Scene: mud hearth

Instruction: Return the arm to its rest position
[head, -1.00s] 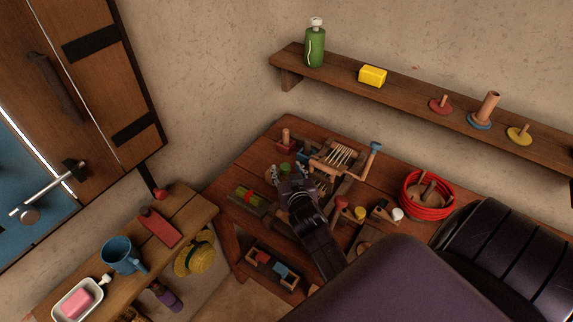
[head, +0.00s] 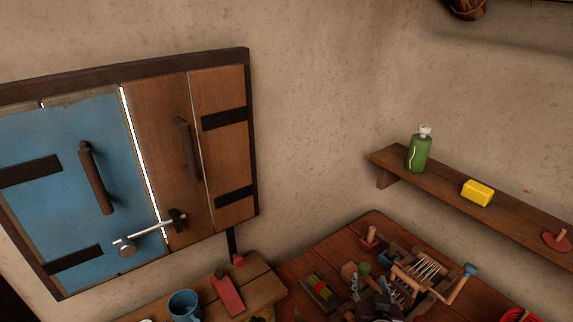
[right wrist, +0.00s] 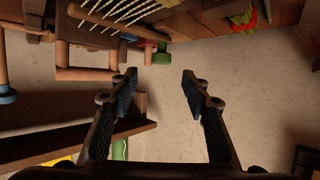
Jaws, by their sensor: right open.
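My right gripper (head: 369,286) shows at the bottom of the head view, over the wooden workbench (head: 330,255), next to a spiked wooden tool (head: 425,268). In the right wrist view its two fingers (right wrist: 160,90) are spread apart with nothing between them. A green-topped piece (head: 364,268) shows just beyond the fingertips; it also shows in the right wrist view (right wrist: 162,54). Most of the right arm is cut off below the head view. My left gripper is not in view.
A wall shelf (head: 450,188) with a green bottle (head: 419,152) and yellow block (head: 477,193) is at the right. A blue and brown shuttered cupboard (head: 72,125) is at the left. A side table holds a blue mug (head: 184,305) and red block (head: 227,294). The bench is cluttered.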

